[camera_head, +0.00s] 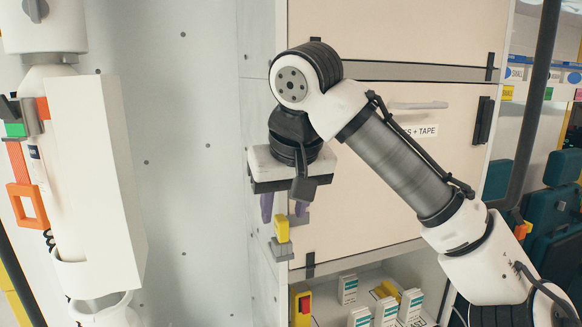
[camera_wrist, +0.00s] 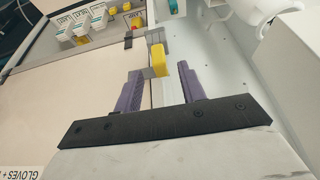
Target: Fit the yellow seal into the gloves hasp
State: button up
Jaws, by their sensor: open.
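The yellow seal (camera_head: 282,228) stands upright at the grey metal hasp (camera_head: 284,250) on the left edge of the gloves cabinet door. In the wrist view the seal (camera_wrist: 159,60) shows against the grey hasp (camera_wrist: 147,71), just beyond my fingertips. I cannot tell how deep the seal sits in the hasp. My gripper (camera_head: 284,212) points down above the seal, its purple fingers open. In the wrist view my gripper (camera_wrist: 160,75) has a clear gap between its fingers, with the seal in line with that gap and not clamped.
The pale door (camera_head: 370,200) carries a "+ TAPE" label (camera_head: 423,131) and a handle (camera_head: 418,105). An open shelf (camera_head: 335,270) below holds white boxes (camera_head: 386,312) and yellow items. A white housing (camera_head: 95,170) with an orange frame (camera_head: 27,206) stands left. The grey wall between is clear.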

jog(key=v, duration=1.1)
jog(key=shift+r, duration=0.25)
jog(key=shift+s, duration=0.2)
